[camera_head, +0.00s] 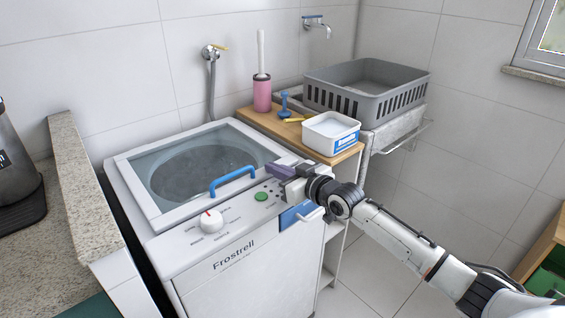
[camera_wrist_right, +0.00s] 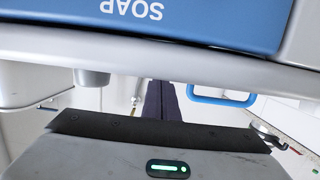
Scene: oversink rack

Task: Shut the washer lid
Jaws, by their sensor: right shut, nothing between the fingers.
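The white washer (camera_head: 240,275) stands at the left. Its lid (camera_head: 163,215), white-framed with a glass window, lies flat over the round drum; whether a small gap stays at its front edge I cannot tell. The lid's blue handle (camera_head: 232,181) is on its front right edge, and also shows in the wrist view (camera_wrist_right: 222,99). My right gripper (camera_head: 278,171) is shut and empty, just right of the handle, above the right end of the control panel. Its dark fingers (camera_wrist_right: 160,108) point toward the back, apart from the handle in the wrist view.
The panel has a white knob (camera_head: 211,221), a green button (camera_head: 261,197) and a blue soap drawer (camera_head: 297,214). A wooden shelf (camera_head: 262,123) at right holds a white tub (camera_head: 325,137) and a pink brush holder (camera_head: 262,96). A grey basket (camera_head: 360,90) is behind. A stone ledge (camera_head: 75,190) is left.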

